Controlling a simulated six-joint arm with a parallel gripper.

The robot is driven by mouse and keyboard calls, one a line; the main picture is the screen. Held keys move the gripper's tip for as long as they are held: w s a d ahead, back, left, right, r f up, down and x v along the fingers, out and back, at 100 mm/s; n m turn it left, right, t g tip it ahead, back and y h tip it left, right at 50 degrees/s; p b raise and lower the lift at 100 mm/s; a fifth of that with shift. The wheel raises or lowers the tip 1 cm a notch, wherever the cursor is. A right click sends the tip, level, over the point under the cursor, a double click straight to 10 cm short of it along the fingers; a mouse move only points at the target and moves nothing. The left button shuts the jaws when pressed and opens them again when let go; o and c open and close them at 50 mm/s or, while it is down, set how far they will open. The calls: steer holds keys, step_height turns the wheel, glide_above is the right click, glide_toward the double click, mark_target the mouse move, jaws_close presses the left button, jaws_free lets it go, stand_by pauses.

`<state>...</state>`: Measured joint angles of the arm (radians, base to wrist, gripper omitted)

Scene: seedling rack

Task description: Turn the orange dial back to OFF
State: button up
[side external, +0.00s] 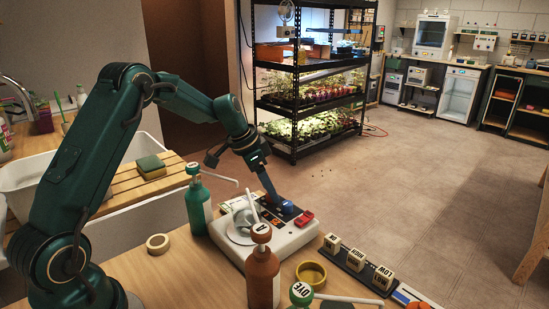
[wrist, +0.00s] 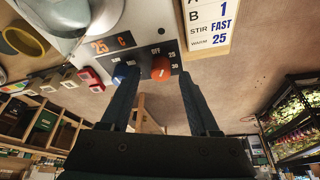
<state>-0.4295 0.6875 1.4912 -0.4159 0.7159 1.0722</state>
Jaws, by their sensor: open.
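In the wrist view the orange dial (wrist: 160,69) sits on the dark control panel of a white stirrer hotplate (side external: 288,240). Small OFF, 25 and 30 labels surround it; its pointer is too small to read surely. A blue dial (wrist: 121,71) is beside it, partly behind my left finger. My gripper (wrist: 158,77) is open and empty, with one finger on each side of the orange dial in the picture. I cannot tell whether they touch it. In the side view my gripper (side external: 270,190) reaches down over the panel, and the orange dial is not clearly visible.
An orange display (wrist: 108,44) reads 25 C. A card (wrist: 209,22) shows STIR FAST, WARM 25. A red switch (side external: 304,217) is near the dials. A green bottle (side external: 198,205) and a brown bottle (side external: 263,275) stand close to the hotplate. Labelled blocks (side external: 357,260) sit at right.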

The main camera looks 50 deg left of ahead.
steer(key=shift+v, duration=2.15)
steer(key=shift+d+r+m, duration=0.1)
steer(key=shift+m, duration=0.2)
steer(key=shift+r+m+g+h, duration=0.1)
steer(key=shift+m+g+h, duration=0.25)
steer(key=shift+m, duration=0.35)
steer(key=shift+w+m+h, duration=0.1)
steer(key=shift+m+h, duration=0.15)
steer(key=shift+m, duration=0.25)
steer(key=shift+a+m, duration=0.3)
steer(key=shift+a, duration=0.05)
steer(key=shift+w+a+f, duration=0.15)
steer(key=shift+f, duration=0.3)
steer(key=shift+x, duration=2.4)
